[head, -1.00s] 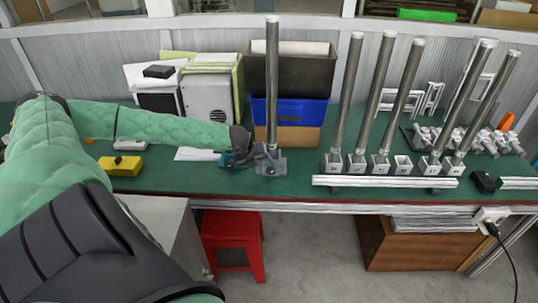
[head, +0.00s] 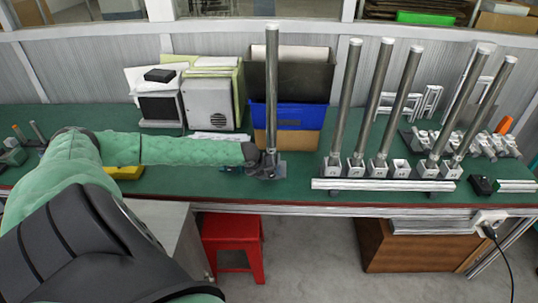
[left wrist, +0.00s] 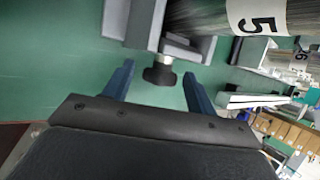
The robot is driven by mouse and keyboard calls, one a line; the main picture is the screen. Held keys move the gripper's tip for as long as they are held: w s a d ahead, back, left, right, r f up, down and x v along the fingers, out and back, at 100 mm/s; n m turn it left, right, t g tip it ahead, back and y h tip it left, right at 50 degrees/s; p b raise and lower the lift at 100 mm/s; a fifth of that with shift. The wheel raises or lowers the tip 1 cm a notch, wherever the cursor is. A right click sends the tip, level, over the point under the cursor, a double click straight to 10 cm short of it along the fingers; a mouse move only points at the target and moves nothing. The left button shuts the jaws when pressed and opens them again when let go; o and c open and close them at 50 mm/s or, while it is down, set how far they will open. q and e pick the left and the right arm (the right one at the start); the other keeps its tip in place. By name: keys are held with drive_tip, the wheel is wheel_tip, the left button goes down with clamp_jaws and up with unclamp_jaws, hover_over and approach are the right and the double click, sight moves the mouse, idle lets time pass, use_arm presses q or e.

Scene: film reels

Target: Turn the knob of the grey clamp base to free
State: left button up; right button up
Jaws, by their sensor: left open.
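The grey clamp base (head: 275,172) stands on the green bench and holds a tall upright metal pole (head: 272,85). In the left wrist view the grey base (left wrist: 187,45) shows close up, with a pole bearing a label "5" (left wrist: 256,17). Its black knob (left wrist: 160,76) sticks out toward me on a short metal stem. My left gripper (head: 262,162) is at the left side of the base. In the left wrist view my left gripper (left wrist: 157,72) is open, its blue fingers on either side of the knob, with visible gaps. My right gripper is not in view.
A row of several poles in small bases (head: 358,168) stands to the right, behind a metal rail (head: 384,185). A blue bin (head: 300,112) is behind the clamp base. A yellow block (head: 124,173) is partly behind my left arm. A red stool (head: 232,230) is below the bench.

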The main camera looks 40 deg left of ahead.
use_arm(q)
drive_tip(key=c, duration=1)
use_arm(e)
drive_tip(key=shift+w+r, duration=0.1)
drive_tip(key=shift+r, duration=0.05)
use_arm(q)
drive_tip(key=shift+s+a+f+t+h+b, duration=0.1)
drive_tip(key=shift+a+t+h+b, duration=0.05)
drive_tip(key=shift+t+h+b, duration=0.25)
drive_tip(key=t+h+b, duration=0.1)
drive_tip(key=n+t+h+b, duration=0.1)
drive_tip(key=b, duration=0.1)
drive_tip(key=t+h+b, duration=0.1)
drive_tip(key=shift+s+a+f, duration=0.15)
drive_tip(key=shift+f, duration=0.1)
drive_tip(key=shift+n+t+h+b, duration=0.3)
drive_tip(key=shift+t+b, duration=0.05)
drive_tip(key=shift+t, duration=0.15)
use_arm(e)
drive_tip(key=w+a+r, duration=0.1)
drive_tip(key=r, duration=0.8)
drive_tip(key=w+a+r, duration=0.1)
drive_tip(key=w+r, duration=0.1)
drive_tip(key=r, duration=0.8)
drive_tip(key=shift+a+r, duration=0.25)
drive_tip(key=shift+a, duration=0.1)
use_arm(q)
drive_tip(key=shift+r, duration=0.1)
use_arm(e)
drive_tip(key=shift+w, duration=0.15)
